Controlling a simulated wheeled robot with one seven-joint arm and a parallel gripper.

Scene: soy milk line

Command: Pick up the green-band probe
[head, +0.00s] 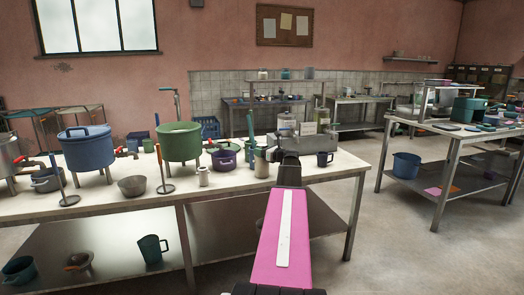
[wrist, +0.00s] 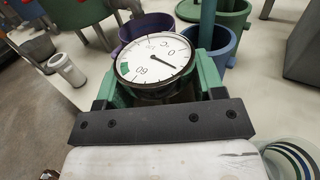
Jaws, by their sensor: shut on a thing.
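The green-band probe (wrist: 152,62) has a round white dial with a black rim, a dark needle, a small green band and the marks 0, 80 and °C. In the wrist view its dial faces the camera. My gripper (wrist: 158,88) has green fingers on both sides of the dial and is shut on the probe. The probe's stem is hidden below the dial, so I cannot tell whether its tip touches anything.
A purple pot (wrist: 133,27) stands just behind the dial, with a blue container (wrist: 219,43) beside it. A small pale jar (wrist: 67,70) is at left. A green pot (head: 180,145), a blue pot (head: 87,150) and a dark mug (head: 323,159) share the table.

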